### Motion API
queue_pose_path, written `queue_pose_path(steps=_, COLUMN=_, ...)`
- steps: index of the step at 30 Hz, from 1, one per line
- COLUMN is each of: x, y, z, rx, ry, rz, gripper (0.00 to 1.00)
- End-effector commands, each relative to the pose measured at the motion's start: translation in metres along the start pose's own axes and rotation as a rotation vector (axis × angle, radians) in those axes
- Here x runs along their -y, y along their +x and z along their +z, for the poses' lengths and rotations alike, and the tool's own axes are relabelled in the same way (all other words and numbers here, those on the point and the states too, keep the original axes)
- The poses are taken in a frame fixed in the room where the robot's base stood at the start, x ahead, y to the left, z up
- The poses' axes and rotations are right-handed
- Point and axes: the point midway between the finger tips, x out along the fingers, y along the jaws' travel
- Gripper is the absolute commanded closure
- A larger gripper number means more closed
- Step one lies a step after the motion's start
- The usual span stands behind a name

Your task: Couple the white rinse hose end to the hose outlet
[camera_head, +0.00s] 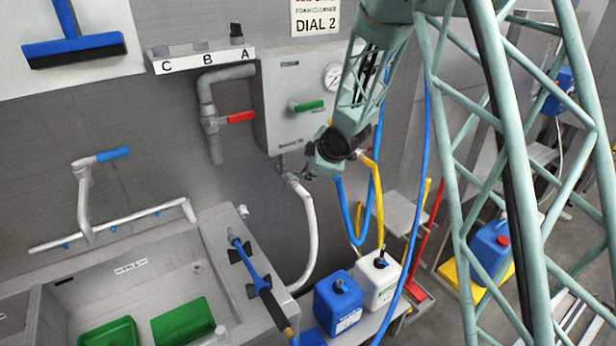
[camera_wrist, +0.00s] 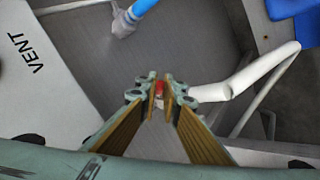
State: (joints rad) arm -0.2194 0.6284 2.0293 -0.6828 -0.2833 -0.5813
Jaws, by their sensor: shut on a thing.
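The white rinse hose (camera_head: 312,225) hangs in a curve below the grey wall panel, its upper end beside my gripper (camera_head: 301,177). The hose outlet (camera_head: 282,163) is a short grey fitting under the panel, just above the hose end. In the wrist view the white hose (camera_wrist: 262,68) runs in from the right to my fingertips (camera_wrist: 161,91). My gripper is shut on the hose end; a small red and white bit shows between the fingers. The fingers partly hide the end, so I cannot tell whether it touches the outlet.
The panel (camera_head: 290,82) has a green handle (camera_head: 308,106) and a gauge. A red-handled pipe valve (camera_head: 240,117) is to its left. A sink (camera_head: 140,262) with green trays stands lower left. Blue (camera_head: 338,302) and white (camera_head: 378,280) jugs stand below; blue and yellow hoses hang right of my gripper.

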Motion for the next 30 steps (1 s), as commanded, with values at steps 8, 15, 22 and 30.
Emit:
queue_pose_path(steps=8, x=0.0007, y=0.0014, z=-0.0005, rx=-0.002, ry=0.012, rz=0.019, gripper=1.0)
queue_pose_path(steps=15, x=0.0016, y=0.0016, z=-0.0006, rx=-0.002, ry=0.022, rz=0.034, gripper=1.0)
queue_pose_path(steps=22, x=0.0024, y=0.0013, z=-0.001, rx=-0.003, ry=0.032, rz=0.049, gripper=1.0)
queue_pose_path(steps=30, x=0.0042, y=0.0012, z=-0.0013, rx=-0.004, ry=0.046, rz=0.066, gripper=1.0)
